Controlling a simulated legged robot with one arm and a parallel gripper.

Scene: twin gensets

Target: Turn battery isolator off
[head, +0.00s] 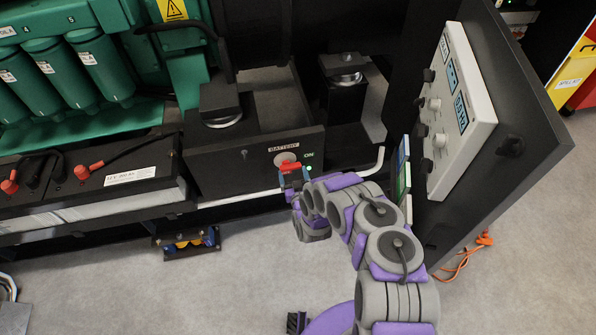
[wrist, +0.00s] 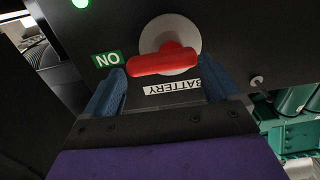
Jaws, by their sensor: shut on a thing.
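The battery isolator has a red handle (head: 290,167) on a pale round disc, set in a black panel under a "BATTERY" label (head: 284,147). A green "ON" label (head: 309,155) is beside it. In the wrist view, which is upside down, the red handle (wrist: 164,59) lies nearly level, its left end towards the "ON" label (wrist: 107,59). My gripper (head: 293,178) is at the handle from below, shut on it. In the wrist view the blue fingers of my gripper (wrist: 161,80) stand either side of the handle; the exact contact is hard to see.
A green light (head: 309,168) glows right of the handle. Batteries with red terminals (head: 82,172) stand at left, below green cylinders (head: 98,63). A control box (head: 461,110) on an open dark door (head: 515,140) is at right. The grey floor (head: 150,300) in front is mostly clear.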

